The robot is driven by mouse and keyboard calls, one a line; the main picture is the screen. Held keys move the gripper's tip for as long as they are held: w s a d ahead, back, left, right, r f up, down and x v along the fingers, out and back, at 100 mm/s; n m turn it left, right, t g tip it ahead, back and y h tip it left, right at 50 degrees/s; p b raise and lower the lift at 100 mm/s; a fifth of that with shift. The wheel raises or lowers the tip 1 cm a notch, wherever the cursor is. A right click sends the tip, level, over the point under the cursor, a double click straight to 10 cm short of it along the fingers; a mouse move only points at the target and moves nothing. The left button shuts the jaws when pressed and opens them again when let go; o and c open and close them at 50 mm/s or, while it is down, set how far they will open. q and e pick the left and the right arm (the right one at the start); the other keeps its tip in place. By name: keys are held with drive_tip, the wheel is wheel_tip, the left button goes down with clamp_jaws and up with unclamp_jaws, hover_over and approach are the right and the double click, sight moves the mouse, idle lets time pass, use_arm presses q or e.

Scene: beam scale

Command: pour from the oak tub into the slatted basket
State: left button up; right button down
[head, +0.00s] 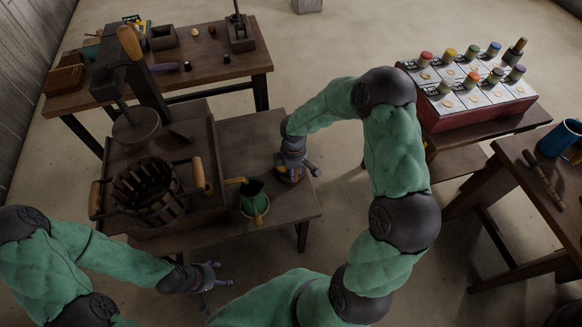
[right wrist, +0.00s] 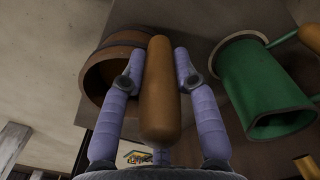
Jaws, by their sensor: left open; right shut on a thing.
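The slatted basket (head: 128,190), a ring of dark upright staves, stands on the screw press at the left of the head view. The oak tub (right wrist: 97,75), round with a wooden rim, shows behind the fingers in the right wrist view; in the head view it is mostly hidden by my gripper. My right gripper (head: 292,166) is shut on the tub's wooden handle (right wrist: 158,95), right of the basket and the green jug. Whether the tub touches the bench, I cannot tell. My left gripper (head: 212,277) is open and empty, in front of the bench, below the basket.
A green jug (head: 254,201) stands on the bench (head: 240,145) between basket and right gripper; it also shows in the wrist view (right wrist: 255,85). The press's screw and wooden handle (head: 130,42) rise behind the basket. A red crate with colored jars (head: 465,95) stands at right.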

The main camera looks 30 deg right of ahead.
wheel_tip(320, 180, up, 10)
drive_tip(key=p, duration=0.4)
idle(0.3)
drive_tip(key=c, duration=1.7)
unclamp_jaws()
clamp_jaws()
